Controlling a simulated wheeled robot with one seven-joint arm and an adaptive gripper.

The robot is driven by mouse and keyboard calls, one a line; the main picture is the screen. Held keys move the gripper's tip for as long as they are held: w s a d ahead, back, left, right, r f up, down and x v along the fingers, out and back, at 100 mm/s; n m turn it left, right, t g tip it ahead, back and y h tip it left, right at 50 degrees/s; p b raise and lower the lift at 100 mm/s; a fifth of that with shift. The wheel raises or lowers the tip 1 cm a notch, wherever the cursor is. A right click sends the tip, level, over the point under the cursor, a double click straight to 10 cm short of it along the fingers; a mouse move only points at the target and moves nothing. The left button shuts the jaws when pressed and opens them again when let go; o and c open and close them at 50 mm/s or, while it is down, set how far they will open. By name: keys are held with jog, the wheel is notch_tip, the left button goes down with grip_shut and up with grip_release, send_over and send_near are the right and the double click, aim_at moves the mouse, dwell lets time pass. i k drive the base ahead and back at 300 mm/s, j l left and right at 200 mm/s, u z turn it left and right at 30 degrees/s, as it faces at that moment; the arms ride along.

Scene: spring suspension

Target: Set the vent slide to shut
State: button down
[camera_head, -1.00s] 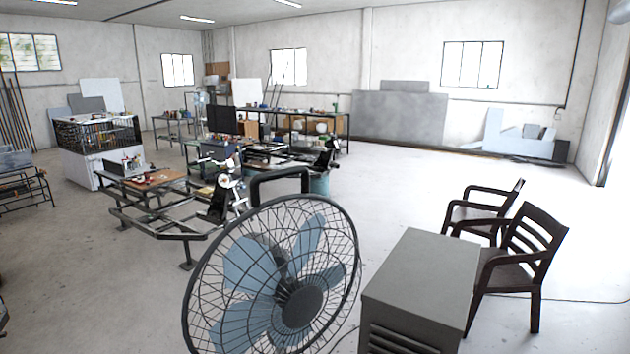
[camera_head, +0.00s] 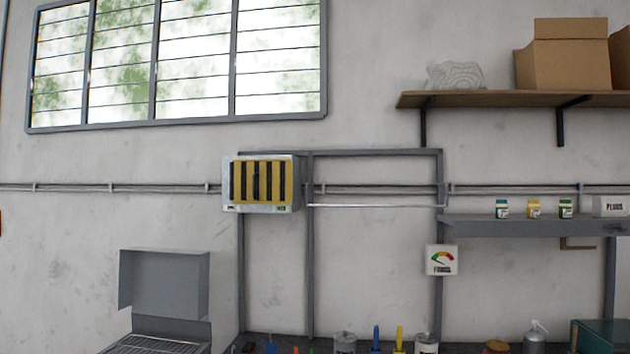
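The vent (camera_head: 297,185) is a pale grey box on the wall frame, left of centre in the head view. Its front has a yellow slotted plate (camera_head: 237,182) with several dark upright slots. A small dark upright piece, perhaps the slide's grip, shows near the plate's middle. Small labels sit at the lower left and lower right of the vent's front, the right one green; they are too small to read. I cannot tell the slide's exact position. My gripper is not in view.
A grey metal frame (camera_head: 310,260) carries the vent above a cluttered bench. A fumes gauge (camera_head: 441,260) hangs to the right, below a grey shelf (camera_head: 530,226) with small jars. An open grey box (camera_head: 164,284) stands lower left. The wall around the vent is mostly clear.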

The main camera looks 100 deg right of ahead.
aim_at(251, 196)
jog(key=z, duration=3)
jog(key=i, duration=0.5)
